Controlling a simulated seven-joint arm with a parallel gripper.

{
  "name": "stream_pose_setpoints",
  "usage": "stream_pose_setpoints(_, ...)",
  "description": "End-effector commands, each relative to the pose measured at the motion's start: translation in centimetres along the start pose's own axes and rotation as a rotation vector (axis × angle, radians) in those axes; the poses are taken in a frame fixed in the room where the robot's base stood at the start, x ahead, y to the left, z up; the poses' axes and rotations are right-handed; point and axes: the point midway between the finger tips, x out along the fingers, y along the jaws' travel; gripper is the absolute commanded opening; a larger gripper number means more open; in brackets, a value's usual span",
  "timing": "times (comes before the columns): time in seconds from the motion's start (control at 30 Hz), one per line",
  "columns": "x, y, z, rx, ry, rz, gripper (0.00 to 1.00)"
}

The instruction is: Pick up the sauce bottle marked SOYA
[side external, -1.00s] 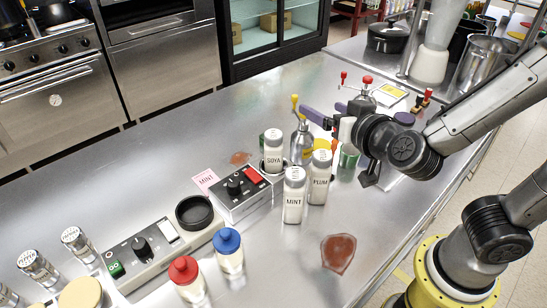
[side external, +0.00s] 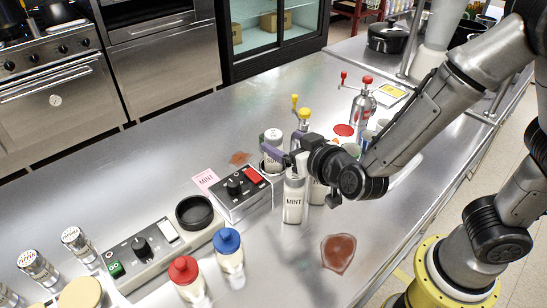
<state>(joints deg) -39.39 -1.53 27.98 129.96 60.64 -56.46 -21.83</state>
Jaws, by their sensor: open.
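The SOYA bottle (side external: 273,134) is white-capped and stands upright in a round dark holder at the end of a black control box (side external: 236,189). My gripper (side external: 274,151) is open at this bottle, with a purple finger crossing in front of its body and covering its label. I cannot tell whether the fingers touch it or whether it sits fully between them. The white bottle marked MINT (side external: 293,205) stands just in front, under my gripper. The PLUM bottle (side external: 318,191) is beside it, mostly hidden by my wrist.
A yellow-topped steel dispenser (side external: 303,121) stands close behind my gripper. A red-topped one (side external: 364,105) is farther back. A red-capped bottle (side external: 188,280) and a blue-capped bottle (side external: 229,257) stand at the front. A brown spill (side external: 338,252) lies on the clear counter.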

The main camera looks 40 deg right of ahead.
Motion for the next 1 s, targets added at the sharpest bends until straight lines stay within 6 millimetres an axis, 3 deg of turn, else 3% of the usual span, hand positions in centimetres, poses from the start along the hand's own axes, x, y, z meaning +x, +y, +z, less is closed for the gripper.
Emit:
stream_pose_setpoints(0.17, 1.2, 0.1, 0.0, 0.001, -0.001, 0.003, 0.87)
stream_pose_setpoints(0.43, 4.9, 0.1, -0.2, 0.001, -0.001, 0.003, 0.87)
stream_pose_setpoints(0.77, 5.5, 0.0, -0.2, 0.000, 0.000, 0.000, 0.87)
stream_pose_setpoints(1.0, 5.5, 0.0, -0.2, 0.001, 0.000, 0.000, 0.46)
